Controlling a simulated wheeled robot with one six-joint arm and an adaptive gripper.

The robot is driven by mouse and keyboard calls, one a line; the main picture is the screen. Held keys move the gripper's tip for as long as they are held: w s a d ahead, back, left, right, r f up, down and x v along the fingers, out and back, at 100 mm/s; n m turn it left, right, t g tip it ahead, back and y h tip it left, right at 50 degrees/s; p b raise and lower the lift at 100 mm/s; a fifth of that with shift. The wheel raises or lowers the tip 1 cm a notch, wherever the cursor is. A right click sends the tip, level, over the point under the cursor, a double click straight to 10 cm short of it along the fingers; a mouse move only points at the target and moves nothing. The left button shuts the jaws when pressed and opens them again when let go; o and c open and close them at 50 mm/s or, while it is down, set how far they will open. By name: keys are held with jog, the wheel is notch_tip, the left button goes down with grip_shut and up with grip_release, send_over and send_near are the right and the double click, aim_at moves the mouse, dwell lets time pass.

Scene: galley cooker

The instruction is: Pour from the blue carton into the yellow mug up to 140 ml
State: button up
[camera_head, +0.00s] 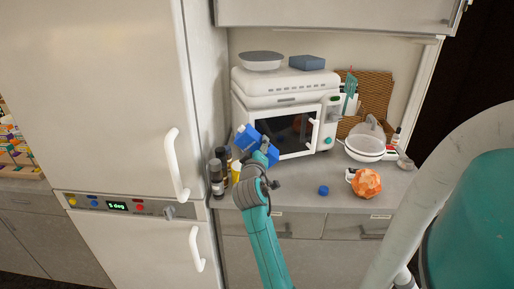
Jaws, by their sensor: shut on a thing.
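The blue carton (246,138) is tilted in front of the microwave's left side. My gripper (264,152) is shut on it, with another blue part showing just right of the fingers. A small yellow thing (236,171), which looks like the yellow mug, stands on the counter below and left of the carton. It is partly hidden, and its inside cannot be seen. The carton is above it and apart from it. I cannot make out any stream or liquid level.
Dark bottles (217,172) stand left of the yellow thing, beside the fridge (110,100). A white microwave (284,90) is behind. A blue cap-like piece (323,190), an orange faceted object (367,183) and a lidded white pan (365,147) are to the right.

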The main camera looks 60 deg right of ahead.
jog(key=shift+s+d+f+n, duration=0.15)
jog(key=shift+s+f+n, duration=0.2)
jog(key=shift+f+n, duration=0.25)
jog(key=shift+s+d+f+n, duration=0.1)
jog(key=shift+s+f+n, duration=0.2)
jog(key=shift+f+n, duration=0.25)
dwell(0.4)
jog(key=shift+s+d+f+n, duration=0.1)
jog(key=shift+s+f+n, duration=0.2)
jog(key=shift+n, duration=0.35)
jog(key=shift+s+d+f+n, duration=0.15)
jog(key=shift+f+n, duration=0.1)
jog(key=shift+n, duration=0.35)
jog(key=shift+a, duration=0.1)
jog(key=shift+s+r+n, duration=0.15)
jog(key=shift+s+n, duration=0.2)
jog(key=shift+n, duration=0.85)
jog(key=shift+n, duration=0.4)
dwell(3.5)
